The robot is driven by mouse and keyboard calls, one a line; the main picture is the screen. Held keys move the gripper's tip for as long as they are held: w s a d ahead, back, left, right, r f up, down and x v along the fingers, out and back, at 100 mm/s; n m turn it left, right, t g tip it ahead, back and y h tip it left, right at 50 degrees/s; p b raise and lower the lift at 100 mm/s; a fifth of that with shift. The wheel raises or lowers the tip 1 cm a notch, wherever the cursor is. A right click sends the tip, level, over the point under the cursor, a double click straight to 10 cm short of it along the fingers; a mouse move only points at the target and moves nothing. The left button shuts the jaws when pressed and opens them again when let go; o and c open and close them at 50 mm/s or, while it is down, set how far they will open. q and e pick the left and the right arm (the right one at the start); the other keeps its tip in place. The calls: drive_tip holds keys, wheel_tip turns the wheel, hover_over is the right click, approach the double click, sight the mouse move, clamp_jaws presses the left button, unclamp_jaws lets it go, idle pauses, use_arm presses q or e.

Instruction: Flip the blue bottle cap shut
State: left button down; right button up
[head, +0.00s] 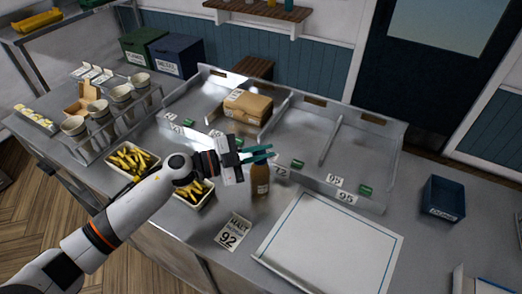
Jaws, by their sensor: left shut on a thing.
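A brown bottle (261,180) stands upright on the steel counter, just behind the "92" card. My left gripper (260,153) reaches in from the left at the height of the bottle's top. Its teal fingers are shut around the cap area. The blue cap cannot be made out apart from the fingers, so whether it is flipped open or closed cannot be told. My right gripper is not in view.
A white board (328,247) lies at the front right. A divided steel rack (300,125) with a cardboard box (248,107) stands behind. A dark blue bin (443,198) is at right.

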use_arm(q)
drive_tip(key=shift+f, duration=0.1)
drive_tip(key=c, duration=1.6)
unclamp_jaws()
drive_tip(key=shift+b+v, duration=2.45)
drive_tip(key=shift+v, duration=3.55)
